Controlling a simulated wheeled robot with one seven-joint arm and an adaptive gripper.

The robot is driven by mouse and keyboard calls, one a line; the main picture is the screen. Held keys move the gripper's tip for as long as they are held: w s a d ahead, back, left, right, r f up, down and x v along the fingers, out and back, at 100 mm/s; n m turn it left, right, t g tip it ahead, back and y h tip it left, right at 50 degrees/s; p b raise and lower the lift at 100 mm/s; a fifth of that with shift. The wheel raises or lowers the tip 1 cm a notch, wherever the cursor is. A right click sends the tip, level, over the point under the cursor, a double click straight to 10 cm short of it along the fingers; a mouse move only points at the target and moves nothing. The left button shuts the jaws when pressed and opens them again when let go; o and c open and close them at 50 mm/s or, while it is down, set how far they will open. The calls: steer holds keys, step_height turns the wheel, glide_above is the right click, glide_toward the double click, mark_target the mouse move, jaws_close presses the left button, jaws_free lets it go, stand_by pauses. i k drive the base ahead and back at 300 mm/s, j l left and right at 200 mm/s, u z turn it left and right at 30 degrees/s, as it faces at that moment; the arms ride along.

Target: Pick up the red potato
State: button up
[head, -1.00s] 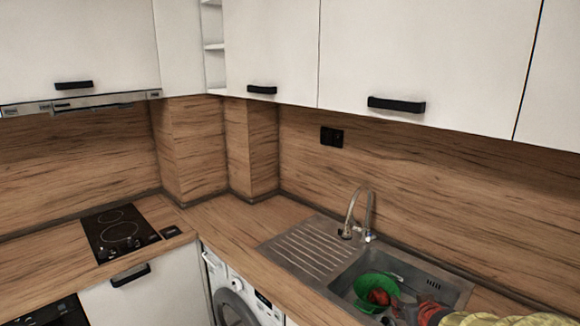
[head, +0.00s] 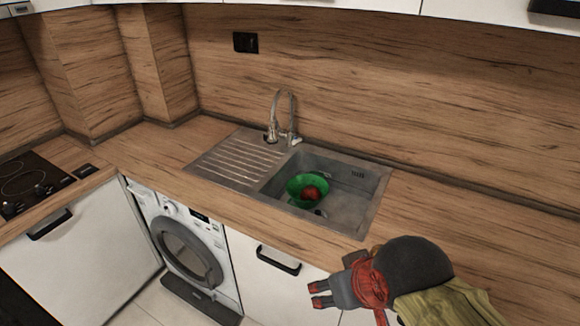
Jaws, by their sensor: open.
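The red potato (head: 311,193) sits in a green bowl (head: 296,187) inside the sink basin. The bowl's near wall hides part of the potato's underside. My gripper (head: 319,292) is at the lower right, in front of the counter and nearer to me than the sink. Its red-tipped fingers point left, are open and hold nothing. It is well apart from the bowl and the potato.
The metal sink (head: 345,208) has a drainboard (head: 238,160) on its left and a tall faucet (head: 283,120) behind the basin. Wooden counter (head: 455,215) to the right is clear. A washing machine (head: 185,250) and a cooktop (head: 25,188) are at left.

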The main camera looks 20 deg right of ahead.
mark_target(313, 194)
steer(key=i+j+z, duration=0.4)
steer(key=i+j, duration=0.15)
steer(key=i+j+z, duration=0.35)
steer(key=j, duration=0.35)
steer(key=i, duration=0.1)
